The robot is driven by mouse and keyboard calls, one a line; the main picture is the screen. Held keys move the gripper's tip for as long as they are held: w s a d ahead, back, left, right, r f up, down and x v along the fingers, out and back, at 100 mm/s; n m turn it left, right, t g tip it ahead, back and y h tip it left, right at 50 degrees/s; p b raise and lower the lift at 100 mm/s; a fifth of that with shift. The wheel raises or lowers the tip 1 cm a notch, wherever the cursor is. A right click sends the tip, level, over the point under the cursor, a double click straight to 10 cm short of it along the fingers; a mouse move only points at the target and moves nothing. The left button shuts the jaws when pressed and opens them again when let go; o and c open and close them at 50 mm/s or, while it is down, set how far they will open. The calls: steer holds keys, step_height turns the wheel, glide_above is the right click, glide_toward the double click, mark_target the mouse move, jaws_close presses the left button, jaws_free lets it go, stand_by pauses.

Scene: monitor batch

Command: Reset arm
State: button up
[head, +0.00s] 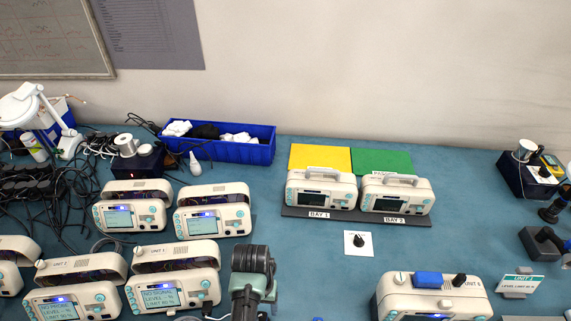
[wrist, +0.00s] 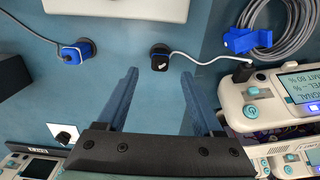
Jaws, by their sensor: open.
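My gripper (wrist: 160,73) is in the wrist view, with its two blue-grey fingers spread apart and nothing between them. It hangs above the teal bench top (wrist: 155,100). A black knob-like piece with a white cable (wrist: 160,58) lies just beyond the fingertips. In the head view part of my arm (head: 252,272) stands at the bottom centre, right of the monitor labelled Unit 1 (head: 172,277). The fingers cannot be made out there.
Several monitors stand at left. Two more sit on the dark Bay tray (head: 356,217). Unit 6 (head: 432,297) is at lower right, and a blue bin (head: 235,150) is behind. Loose cables (head: 62,195) cover the far left. The bench around the small white dial plate (head: 358,243) is clear.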

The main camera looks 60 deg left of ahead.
step_height(320, 180, up, 6)
steer(key=shift+f, duration=0.1)
